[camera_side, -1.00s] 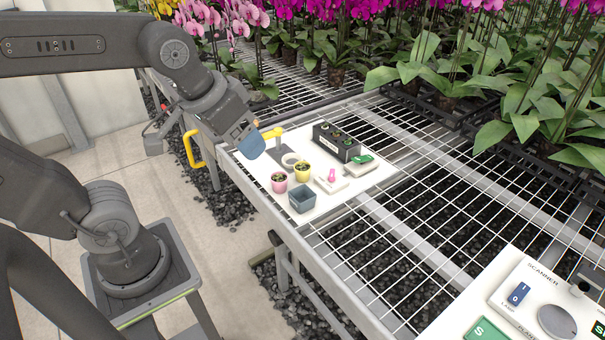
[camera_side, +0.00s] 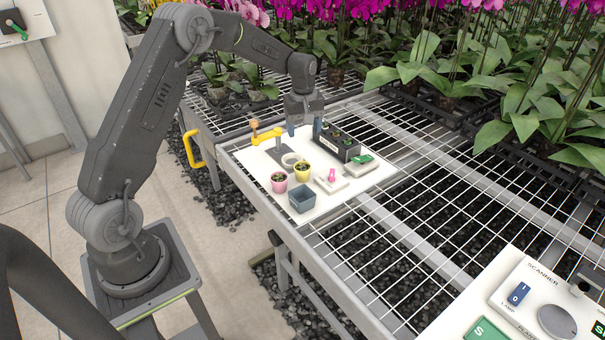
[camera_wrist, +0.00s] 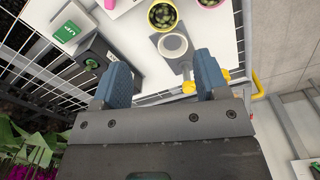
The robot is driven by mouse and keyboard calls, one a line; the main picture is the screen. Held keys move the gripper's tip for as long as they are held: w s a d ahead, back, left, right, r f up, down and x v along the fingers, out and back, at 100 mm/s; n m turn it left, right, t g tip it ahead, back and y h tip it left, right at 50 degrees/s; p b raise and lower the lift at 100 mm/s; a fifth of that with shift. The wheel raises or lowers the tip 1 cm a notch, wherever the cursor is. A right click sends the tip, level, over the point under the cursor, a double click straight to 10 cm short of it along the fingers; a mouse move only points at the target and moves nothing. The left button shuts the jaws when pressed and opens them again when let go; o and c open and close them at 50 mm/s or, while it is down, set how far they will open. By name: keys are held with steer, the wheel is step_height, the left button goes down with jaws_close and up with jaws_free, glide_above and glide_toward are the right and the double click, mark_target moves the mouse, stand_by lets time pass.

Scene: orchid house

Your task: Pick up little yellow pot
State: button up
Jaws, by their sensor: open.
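The little yellow pot (camera_side: 303,176), with a green plant in it, stands upright on the white board (camera_side: 345,196), right beside a pink pot (camera_side: 279,186). In the wrist view the yellow pot (camera_wrist: 150,28) is at the top, with the pink pot (camera_wrist: 226,8) to its right, cut by the edge.
A pale ring on a grey base (camera_side: 289,159) lies between my gripper and the pots. A yellow handle (camera_side: 264,135) stands at the board's back left. A grey-blue square pot (camera_side: 301,199), a pink item (camera_side: 332,176) and a green-topped block (camera_side: 363,160) sit in front and right.

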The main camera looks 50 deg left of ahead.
glide_above(302, 168)
steer(key=shift+n, duration=0.4)
step_height(302, 168, down, 11)
steer(key=shift+r, duration=0.15)
steer(key=shift+f, duration=2.95)
steer(key=c, duration=0.7)
steer(key=shift+r, duration=0.15)
